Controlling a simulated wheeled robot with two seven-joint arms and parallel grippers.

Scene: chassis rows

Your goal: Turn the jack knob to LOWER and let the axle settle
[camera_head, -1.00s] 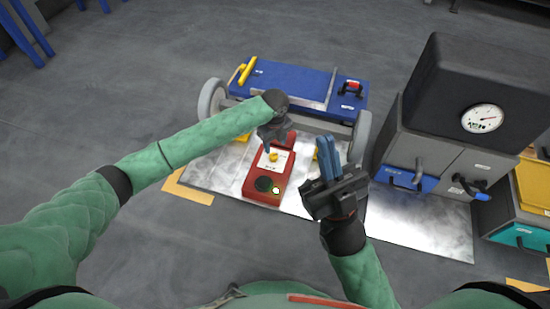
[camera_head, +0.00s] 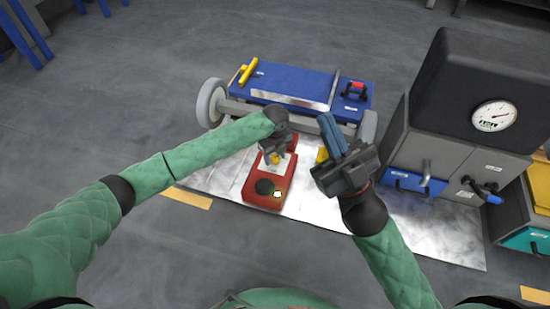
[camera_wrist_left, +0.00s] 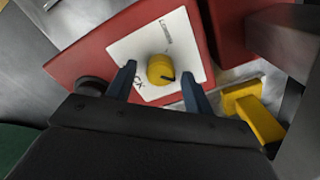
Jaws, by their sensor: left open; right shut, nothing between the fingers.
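The red jack (camera_head: 264,194) lies on the metal floor plate in front of the blue chassis. Its yellow knob (camera_wrist_left: 161,69) sits on a white label plate (camera_wrist_left: 183,38) marked LOWER at one end; a dark mark shows on the knob. My left gripper (camera_head: 272,156) is over the jack; in the left wrist view its open fingers (camera_wrist_left: 160,85) are on either side of the knob, with gaps, and hold nothing. My right gripper (camera_head: 331,138) is raised right of the jack, shut and empty. The axle (camera_head: 230,106) with its wheel (camera_head: 211,103) runs along the chassis front; the arm hides part.
The blue chassis deck (camera_head: 290,85) is behind the jack. A yellow block (camera_head: 322,155) stands right of the jack. A grey cabinet with a gauge (camera_head: 494,116) is at the right. Bare floor lies at the left.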

